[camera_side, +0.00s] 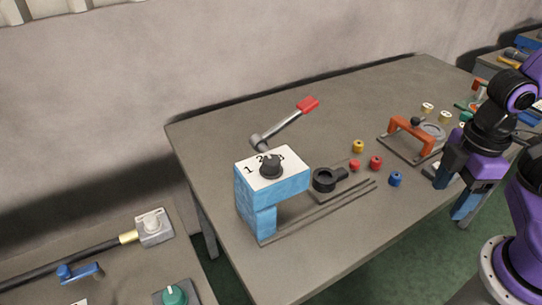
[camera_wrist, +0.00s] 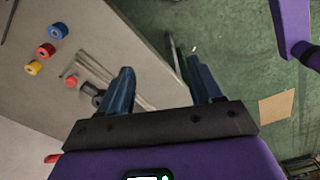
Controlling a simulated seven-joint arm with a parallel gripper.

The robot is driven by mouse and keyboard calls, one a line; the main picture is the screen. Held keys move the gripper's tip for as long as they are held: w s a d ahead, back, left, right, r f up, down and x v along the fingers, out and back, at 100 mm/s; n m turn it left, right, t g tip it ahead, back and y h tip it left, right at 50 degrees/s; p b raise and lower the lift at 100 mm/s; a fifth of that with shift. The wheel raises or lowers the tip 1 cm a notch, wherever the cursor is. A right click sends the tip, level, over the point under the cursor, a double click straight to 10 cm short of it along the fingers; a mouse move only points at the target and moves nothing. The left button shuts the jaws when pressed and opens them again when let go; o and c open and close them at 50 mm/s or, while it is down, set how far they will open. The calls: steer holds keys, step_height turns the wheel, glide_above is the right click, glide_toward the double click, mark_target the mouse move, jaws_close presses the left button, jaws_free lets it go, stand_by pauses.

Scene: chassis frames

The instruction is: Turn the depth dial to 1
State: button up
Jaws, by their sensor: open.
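The depth dial (camera_side: 270,166) is a dark round knob on the white plate (camera_side: 289,177) on top of a blue block-shaped machine (camera_side: 256,196). The plate carries the digits 1, 2 and 3 behind the knob; I cannot tell which digit the knob points to. A lever with a red grip (camera_side: 308,104) rises behind the machine. My gripper (camera_side: 452,192) is open and empty at the right front edge of the table, well away from the dial. Its two blue fingers (camera_wrist: 158,88) show apart in the wrist view, over the table edge and green floor. The dial is not visible there.
A black ring-shaped holder (camera_side: 325,179) sits beside the machine on rails. Several small coloured cylinders, including a blue one (camera_side: 396,179) and a yellow one (camera_side: 358,146), stand between machine and gripper. An orange-handled fixture (camera_side: 410,132) stands behind. A lower bench (camera_side: 110,282) with a green knob is at left.

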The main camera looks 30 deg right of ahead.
steer(key=w+a+r+m, duration=0.4)
steer(key=w+a+r, duration=0.1)
steer(key=w+a, duration=0.25)
steer(key=w+a+r+m, duration=0.4)
steer(key=w+a, duration=0.3)
steer(key=w, duration=0.2)
steer(key=m, duration=0.7)
glide_toward(271, 158)
step_height(271, 158, down, 9)
steer(key=shift+w+a+f, duration=0.15)
steer(key=shift+f, duration=0.1)
steer(key=c, duration=1.1)
